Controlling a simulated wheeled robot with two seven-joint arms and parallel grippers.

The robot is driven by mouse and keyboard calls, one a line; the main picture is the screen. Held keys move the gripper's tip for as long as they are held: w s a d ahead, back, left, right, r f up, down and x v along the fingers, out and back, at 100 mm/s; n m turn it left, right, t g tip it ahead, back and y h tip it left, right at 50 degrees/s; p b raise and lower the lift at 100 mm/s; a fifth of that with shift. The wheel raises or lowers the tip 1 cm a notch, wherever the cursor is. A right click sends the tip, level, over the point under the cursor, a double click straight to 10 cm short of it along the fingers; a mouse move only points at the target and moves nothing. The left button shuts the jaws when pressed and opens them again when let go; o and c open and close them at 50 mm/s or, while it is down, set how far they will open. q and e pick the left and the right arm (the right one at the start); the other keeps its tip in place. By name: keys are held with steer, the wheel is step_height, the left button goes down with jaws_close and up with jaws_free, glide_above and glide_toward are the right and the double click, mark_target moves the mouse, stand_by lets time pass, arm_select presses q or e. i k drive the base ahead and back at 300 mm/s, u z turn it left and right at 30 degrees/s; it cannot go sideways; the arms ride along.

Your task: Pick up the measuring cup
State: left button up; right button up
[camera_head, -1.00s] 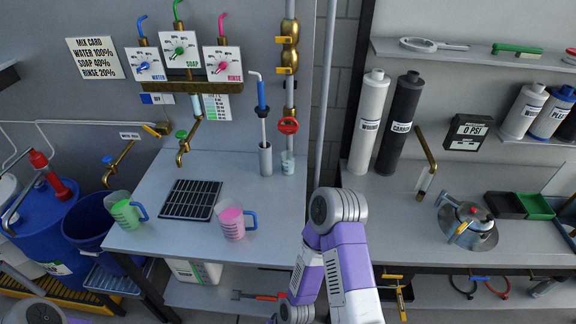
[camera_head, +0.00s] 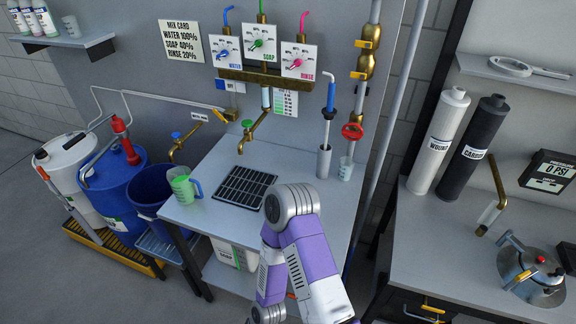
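A small clear cup (camera_head: 345,168) with marks stands at the back right of the bench, below the red valve wheel. My purple and white arm (camera_head: 305,250) rises from the bottom edge and covers the bench's front right part. No pink cup shows now; the arm covers part of the bench. Neither of my grippers is in view.
The black drain grid (camera_head: 245,187) lies mid-bench under the brass tap (camera_head: 250,130). A blue bin (camera_head: 150,187), blue drum (camera_head: 112,180) and white drum (camera_head: 72,170) stand left. A second bench (camera_head: 420,240) holds upright filters and a metal pot (camera_head: 532,272). Floor at far left is clear.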

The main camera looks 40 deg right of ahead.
mark_target(347, 164)
steer(key=u, duration=1.45)
steer(key=k, duration=1)
steer(key=z, duration=1.75)
